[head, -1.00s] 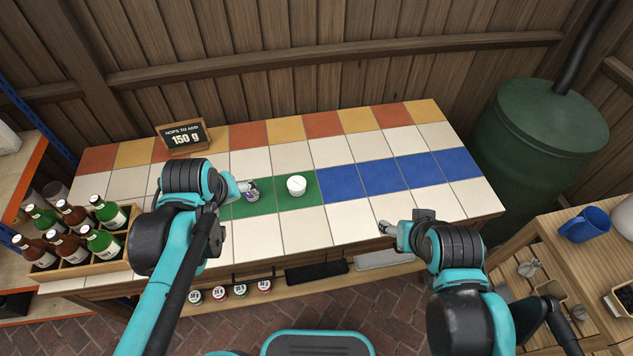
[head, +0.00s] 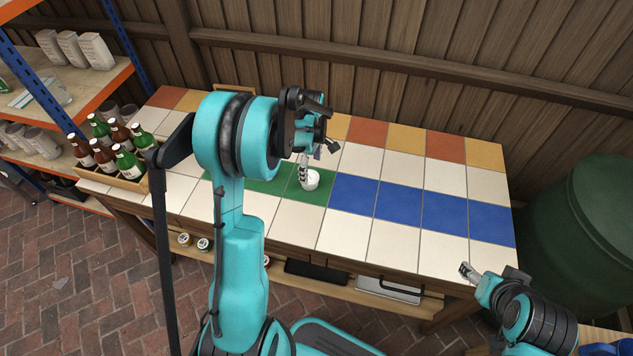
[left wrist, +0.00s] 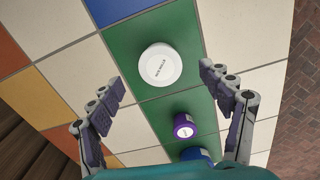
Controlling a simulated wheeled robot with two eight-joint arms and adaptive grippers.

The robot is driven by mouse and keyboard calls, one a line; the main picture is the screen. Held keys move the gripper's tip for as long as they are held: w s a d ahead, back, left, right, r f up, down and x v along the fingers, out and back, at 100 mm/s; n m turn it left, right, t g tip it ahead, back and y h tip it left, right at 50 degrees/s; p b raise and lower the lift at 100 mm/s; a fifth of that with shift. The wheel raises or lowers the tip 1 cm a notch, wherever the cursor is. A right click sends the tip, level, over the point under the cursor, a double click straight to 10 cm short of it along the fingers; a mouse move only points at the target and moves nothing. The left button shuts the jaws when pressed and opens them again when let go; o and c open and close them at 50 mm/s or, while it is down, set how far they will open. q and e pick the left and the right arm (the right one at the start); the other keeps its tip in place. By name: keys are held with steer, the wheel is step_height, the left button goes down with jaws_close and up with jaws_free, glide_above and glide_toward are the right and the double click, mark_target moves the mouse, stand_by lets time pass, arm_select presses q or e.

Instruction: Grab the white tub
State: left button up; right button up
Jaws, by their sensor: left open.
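The white tub (head: 310,180) stands upright on the green tiles of the patio counter. It also shows in the left wrist view (left wrist: 160,65), lid toward the camera, with small lettering on it. My left gripper (head: 304,167) is open and right by the tub. In the left wrist view its two fingers (left wrist: 161,78) are spread, one to each side and a little below the tub in the picture, with nothing between them touching. My right gripper (head: 466,271) hangs by the counter's front edge, away from the tub; its jaws are too small to read.
A purple-lidded tub (left wrist: 185,126) and a blue tub (left wrist: 195,154) stand close to the white one in a row on green tiles. A wooden bottle crate (head: 125,180) sits at the counter's left end. The blue tiles (head: 400,205) to the right are clear.

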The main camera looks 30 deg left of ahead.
mark_target(310, 177)
arm_select(q)
step_height(310, 177, down, 6)
steer(key=b, duration=0.2)
steer(key=shift+a+f+b, duration=0.1)
steer(key=shift+a+b, duration=0.05)
steer(key=shift+b, duration=0.25)
steer(key=c, duration=1.2)
